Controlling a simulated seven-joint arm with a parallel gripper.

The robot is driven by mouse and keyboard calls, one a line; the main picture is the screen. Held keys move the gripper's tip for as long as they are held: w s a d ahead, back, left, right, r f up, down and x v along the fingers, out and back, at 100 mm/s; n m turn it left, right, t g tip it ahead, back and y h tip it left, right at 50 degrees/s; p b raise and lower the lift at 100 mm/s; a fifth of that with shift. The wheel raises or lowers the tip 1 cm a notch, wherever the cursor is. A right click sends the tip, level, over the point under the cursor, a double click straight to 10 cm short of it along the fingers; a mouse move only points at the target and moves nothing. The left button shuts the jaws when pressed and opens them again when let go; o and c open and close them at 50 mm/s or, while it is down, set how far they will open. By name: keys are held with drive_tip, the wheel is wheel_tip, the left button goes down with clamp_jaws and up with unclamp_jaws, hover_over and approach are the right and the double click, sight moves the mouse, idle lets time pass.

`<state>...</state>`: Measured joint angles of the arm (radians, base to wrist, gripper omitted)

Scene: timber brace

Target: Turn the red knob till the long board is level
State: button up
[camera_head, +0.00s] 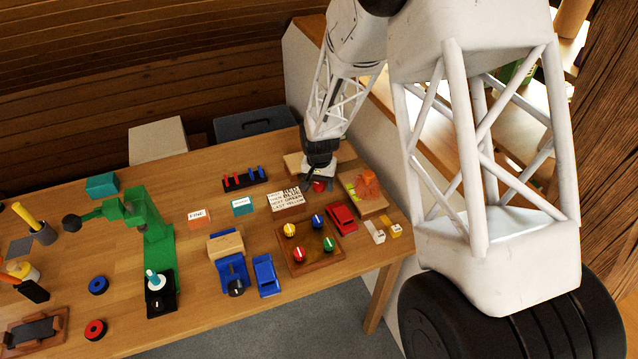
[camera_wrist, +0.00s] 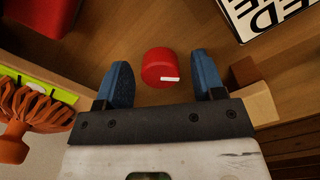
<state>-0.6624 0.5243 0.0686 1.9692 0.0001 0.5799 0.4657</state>
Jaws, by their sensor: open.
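The red knob (camera_wrist: 158,66) with a white mark on its face shows in the wrist view, between the two blue fingers of my gripper (camera_wrist: 160,60). The fingers are open, with a gap on each side of the knob. In the head view the red knob (camera_head: 319,187) shows just below my gripper (camera_head: 318,177), partly hidden by it. A yellow-green strip with a small white window (camera_wrist: 30,84) lies at the left of the wrist view, beside an orange ridged piece (camera_wrist: 35,108). I cannot tell which piece is the long board, or its tilt.
A lettered card (camera_head: 287,200) and a red toy car (camera_head: 341,218) are near the knob. A wooden panel with several coloured knobs (camera_head: 310,263) is nearer the front edge. A wooden block (camera_wrist: 258,103) stands right of my gripper in the wrist view.

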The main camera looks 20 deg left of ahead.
drive_tip(key=c, duration=0.9)
drive_tip(key=shift+c, duration=0.2)
drive_tip(key=shift+n, duration=0.5)
drive_tip(key=n, duration=1)
drive_tip(key=shift+n, duration=0.4)
drive_tip(key=o, duration=0.9)
